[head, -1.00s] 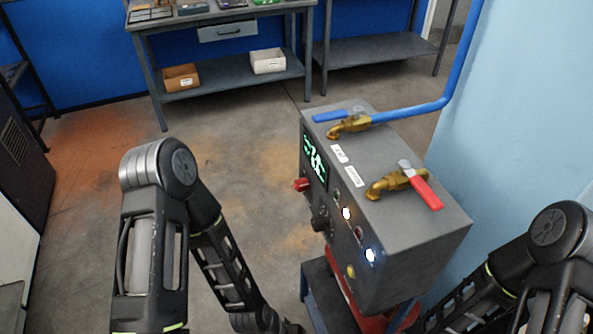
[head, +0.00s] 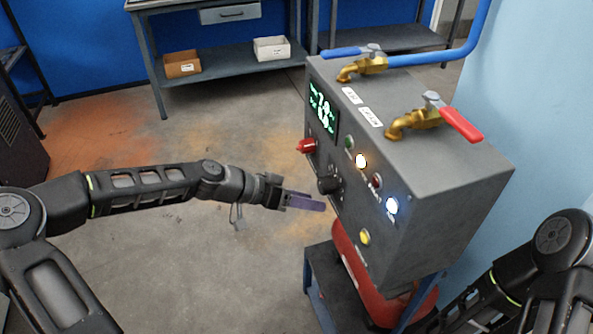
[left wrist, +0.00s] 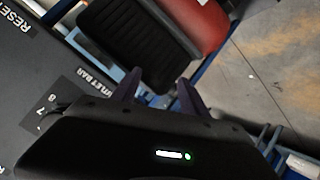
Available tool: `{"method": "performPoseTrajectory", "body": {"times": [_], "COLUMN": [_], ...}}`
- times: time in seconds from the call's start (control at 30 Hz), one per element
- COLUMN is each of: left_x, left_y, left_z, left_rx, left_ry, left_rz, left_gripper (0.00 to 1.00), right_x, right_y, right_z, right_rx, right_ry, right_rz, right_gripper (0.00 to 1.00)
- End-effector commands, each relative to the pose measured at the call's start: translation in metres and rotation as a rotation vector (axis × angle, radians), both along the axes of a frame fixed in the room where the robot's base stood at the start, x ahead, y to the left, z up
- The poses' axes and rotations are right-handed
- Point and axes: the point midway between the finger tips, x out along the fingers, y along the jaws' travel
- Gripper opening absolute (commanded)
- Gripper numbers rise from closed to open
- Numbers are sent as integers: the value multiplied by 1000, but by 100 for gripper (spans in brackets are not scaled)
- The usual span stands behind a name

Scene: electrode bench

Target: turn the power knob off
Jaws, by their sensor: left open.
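The grey control box (head: 420,185) stands at the right in the head view. Its front carries a red knob (head: 306,146) at the upper left and a black knob (head: 328,185) below it. I cannot read which is marked power. My left gripper (head: 306,201) is open and empty, its purple fingers pointing right, close to the black knob in the picture. Contact cannot be told. In the left wrist view the fingers (left wrist: 159,86) are apart with nothing between them. The box front (left wrist: 30,85) there shows "RESET" and "OUTLET BAR" labels. My right gripper is out of view.
Yellow, green, dark red and lit buttons sit on the box front. Brass taps with blue (head: 341,53) and red (head: 461,124) handles stand on top. A red tank (head: 365,280) and blue stand are below. The floor left of the box is open.

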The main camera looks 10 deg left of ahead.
Motion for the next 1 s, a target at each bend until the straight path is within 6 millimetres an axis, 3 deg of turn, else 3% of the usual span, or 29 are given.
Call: {"method": "performPoseTrajectory", "body": {"times": [0.03,0.1,0.2,0.3,0.43,0.73,1.0], "left_x": [11,17,16,12,9,10,22], "left_y": [28,53,81,95,99,97,76], "left_z": [17,66,112,139,150,149,138], "left_rx": [16,46,95,130,144,142,140], "left_ry": [-99,-233,-383,-471,-507,-506,-505], "left_rz": [-10,-54,-108,-143,-161,-162,-166], "left_gripper": [52,52,52,52,52,52,52], "right_x": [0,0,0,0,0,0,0], "right_y": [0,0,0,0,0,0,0], "right_z": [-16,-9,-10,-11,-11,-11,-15], "right_rx": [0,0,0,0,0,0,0], "right_ry": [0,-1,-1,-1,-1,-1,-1], "right_rz": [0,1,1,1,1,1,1], "right_gripper": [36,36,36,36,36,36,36]}}
